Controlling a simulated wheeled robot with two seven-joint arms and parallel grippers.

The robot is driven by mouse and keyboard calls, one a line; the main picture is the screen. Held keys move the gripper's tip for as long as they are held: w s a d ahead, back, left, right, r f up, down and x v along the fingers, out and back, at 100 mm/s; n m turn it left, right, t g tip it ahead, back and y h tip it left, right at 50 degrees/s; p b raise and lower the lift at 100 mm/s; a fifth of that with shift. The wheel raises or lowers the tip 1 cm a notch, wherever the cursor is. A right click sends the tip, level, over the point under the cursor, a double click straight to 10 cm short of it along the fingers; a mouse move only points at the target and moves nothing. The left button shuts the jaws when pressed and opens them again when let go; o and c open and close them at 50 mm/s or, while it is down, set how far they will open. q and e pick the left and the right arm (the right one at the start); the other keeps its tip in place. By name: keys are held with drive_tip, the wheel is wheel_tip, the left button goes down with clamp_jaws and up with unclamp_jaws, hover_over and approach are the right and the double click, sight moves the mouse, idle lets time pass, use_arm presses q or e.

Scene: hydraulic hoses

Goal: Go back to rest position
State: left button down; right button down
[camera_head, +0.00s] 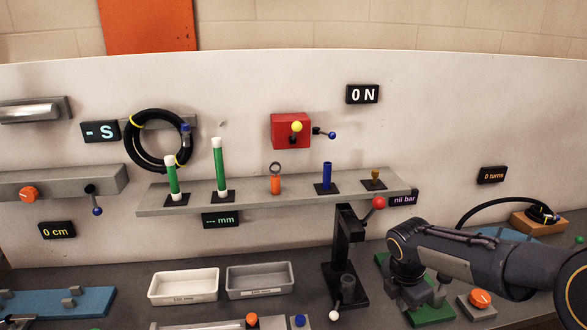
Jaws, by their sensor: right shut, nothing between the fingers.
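My right gripper (417,305) is at the lower right, pointing down, over a green plate (436,315) on the bench. It is shut with nothing between its fingers. My right arm comes in from the right edge and hides part of the green plate. My left gripper does not show.
A black press (347,255) with a red-knobbed lever stands just left of my right arm. An orange button box (477,304) sits beside the gripper. A shelf (290,195) holds green and blue cylinders. Two trays (184,286) lie on the bench (115,265).

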drive_tip(key=s+a+r+m+t+y, duration=0.2)
drive_tip(key=s+a+m+y, duration=0.1)
drive_tip(key=s+m, duration=0.8)
drive_tip(key=s+a+r+m+t+y, duration=0.2)
drive_tip(key=s+a+m, duration=0.3)
drive_tip(key=s+m, duration=0.7)
drive_tip(key=shift+s+r+y, duration=0.4)
drive_tip(key=shift+s+r, duration=0.2)
drive_tip(key=shift+s, duration=0.2)
